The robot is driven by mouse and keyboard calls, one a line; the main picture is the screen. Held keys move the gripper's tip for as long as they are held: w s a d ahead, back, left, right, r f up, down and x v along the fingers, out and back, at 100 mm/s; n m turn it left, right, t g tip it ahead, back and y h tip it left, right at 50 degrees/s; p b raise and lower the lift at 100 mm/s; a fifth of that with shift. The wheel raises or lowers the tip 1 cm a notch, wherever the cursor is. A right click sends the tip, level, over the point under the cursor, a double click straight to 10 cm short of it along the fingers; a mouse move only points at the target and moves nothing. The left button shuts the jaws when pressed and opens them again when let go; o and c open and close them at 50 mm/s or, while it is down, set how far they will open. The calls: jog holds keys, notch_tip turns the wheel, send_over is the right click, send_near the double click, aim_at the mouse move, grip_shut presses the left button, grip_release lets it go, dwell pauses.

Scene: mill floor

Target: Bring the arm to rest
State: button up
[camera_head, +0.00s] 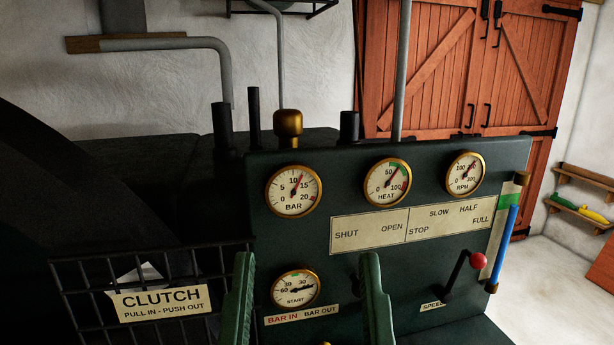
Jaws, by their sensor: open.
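My gripper (306,259) shows at the bottom middle of the head view as two green fingers set wide apart. It is open, and nothing shows held between the fingers. It is in front of the dark green control panel (390,240), with the small start gauge (294,289) seen between the fingers. I cannot tell how far the fingertips are from the panel. The rest of my arm is below the picture.
The panel has three brass gauges on top, including the bar gauge (294,190). A red-knobbed lever (462,270) and a blue tube (504,245) stand at right. A black mesh guard (75,290) with a clutch sign (161,302) is at left. Red doors (460,70) stand behind.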

notch_tip(320, 180, up, 26)
jog(key=p, duration=2.2)
jog(key=shift+a+r+p, duration=0.15)
jog(key=shift+r+p, duration=0.1)
jog(key=shift+p, duration=0.1)
dwell(4.4)
